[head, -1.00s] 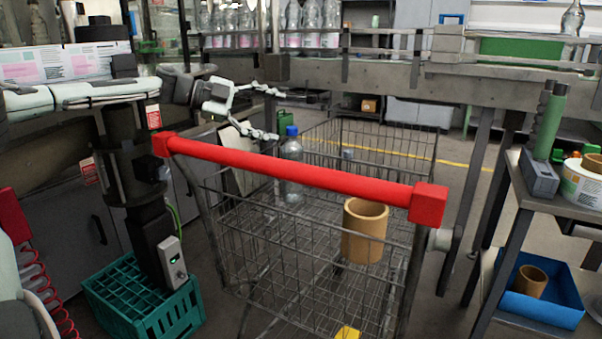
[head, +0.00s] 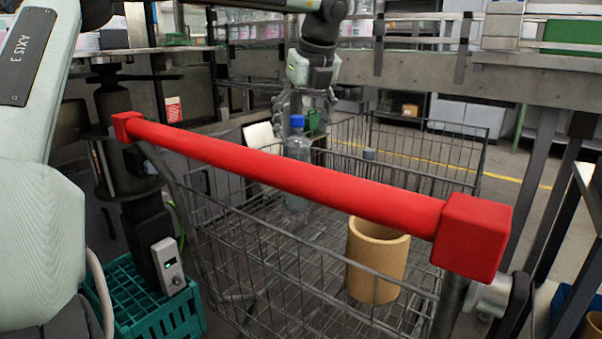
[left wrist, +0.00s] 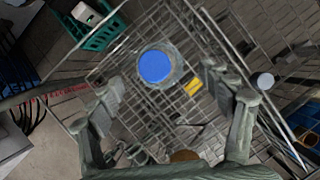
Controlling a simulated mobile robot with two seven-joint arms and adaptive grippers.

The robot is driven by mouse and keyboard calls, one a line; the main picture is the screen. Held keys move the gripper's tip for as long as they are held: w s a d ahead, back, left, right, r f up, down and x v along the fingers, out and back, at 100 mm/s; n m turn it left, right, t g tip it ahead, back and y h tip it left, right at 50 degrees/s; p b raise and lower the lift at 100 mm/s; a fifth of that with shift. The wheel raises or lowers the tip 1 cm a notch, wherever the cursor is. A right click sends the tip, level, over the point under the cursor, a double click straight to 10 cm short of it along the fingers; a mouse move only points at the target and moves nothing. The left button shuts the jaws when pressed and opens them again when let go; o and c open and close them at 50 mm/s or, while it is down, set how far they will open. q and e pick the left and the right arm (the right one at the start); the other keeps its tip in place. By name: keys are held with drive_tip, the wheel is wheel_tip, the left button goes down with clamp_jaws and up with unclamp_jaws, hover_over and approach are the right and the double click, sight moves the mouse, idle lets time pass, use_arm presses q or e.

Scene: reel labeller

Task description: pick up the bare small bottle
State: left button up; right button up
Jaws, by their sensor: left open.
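The bare small bottle (head: 298,148) is clear, with a blue cap and no label that I can see. It stands upright in the wire shopping cart (head: 270,250), behind the red handle. My left gripper (head: 305,112) points down from above, its fingers around the height of the cap in the head view. In the left wrist view the blue cap (left wrist: 155,66) lies between the spread fingers of the left gripper (left wrist: 165,85), apart from both. The left gripper is open and empty. My right gripper is in neither view.
The red cart handle (head: 285,175) crosses in front of the bottle. A brown cardboard tube (head: 376,262) and a small pale-capped item (head: 369,154) are in the cart. A teal crate (head: 150,310) stands at lower left. A conveyor rail (head: 420,75) runs behind.

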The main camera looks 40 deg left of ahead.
sight(297, 145)
use_arm(q)
drive_tip(key=x, duration=0.5)
drive_tip(key=shift+a+f, duration=0.15)
drive_tip(key=shift+f, duration=0.2)
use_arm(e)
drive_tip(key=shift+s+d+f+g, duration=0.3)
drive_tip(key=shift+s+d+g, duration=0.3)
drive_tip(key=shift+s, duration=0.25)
use_arm(q)
drive_tip(key=shift+r, duration=0.1)
clamp_jaws()
